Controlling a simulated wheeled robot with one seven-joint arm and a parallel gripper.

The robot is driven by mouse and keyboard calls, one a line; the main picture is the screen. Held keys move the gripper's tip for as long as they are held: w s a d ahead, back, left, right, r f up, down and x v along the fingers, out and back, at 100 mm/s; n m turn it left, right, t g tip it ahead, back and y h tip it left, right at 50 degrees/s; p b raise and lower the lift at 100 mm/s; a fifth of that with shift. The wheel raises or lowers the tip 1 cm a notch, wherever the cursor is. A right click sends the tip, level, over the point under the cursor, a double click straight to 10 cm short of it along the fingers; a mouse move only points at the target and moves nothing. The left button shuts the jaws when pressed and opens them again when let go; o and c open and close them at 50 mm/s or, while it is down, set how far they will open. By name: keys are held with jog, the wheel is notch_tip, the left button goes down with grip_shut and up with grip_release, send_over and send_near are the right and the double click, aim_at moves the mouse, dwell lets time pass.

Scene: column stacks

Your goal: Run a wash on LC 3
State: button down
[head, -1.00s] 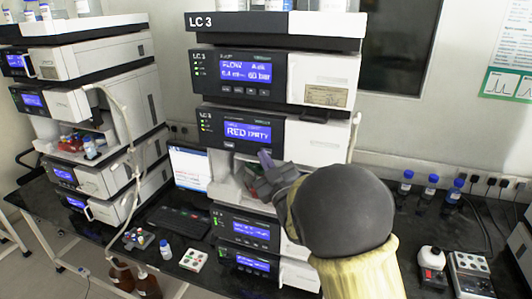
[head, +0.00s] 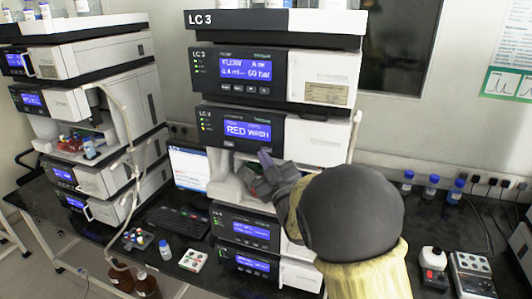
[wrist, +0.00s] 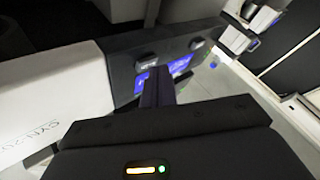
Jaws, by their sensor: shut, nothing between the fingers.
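The LC 3 stack (head: 240,20) stands in the middle of the head view, with its name on the top module. In the wrist view the fingers (wrist: 157,88) are together in front of the panel (wrist: 122,72) and cover part of the display. Whether they touch a button cannot be told.
The pump module (head: 246,70) above shows flow and pressure. Blue-capped bottles (head: 431,187) stand on the bench at right. My arm hides the stack's lower right.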

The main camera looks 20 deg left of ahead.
jog(key=shift+s, duration=0.55)
jog(key=s+b, duration=0.1)
jog(key=s, duration=0.1)
jog(key=s+b, duration=0.2)
jog(key=s, duration=0.1)
jog(key=shift+a, duration=0.2)
jog(key=shift+w, duration=0.1)
dwell(0.5)
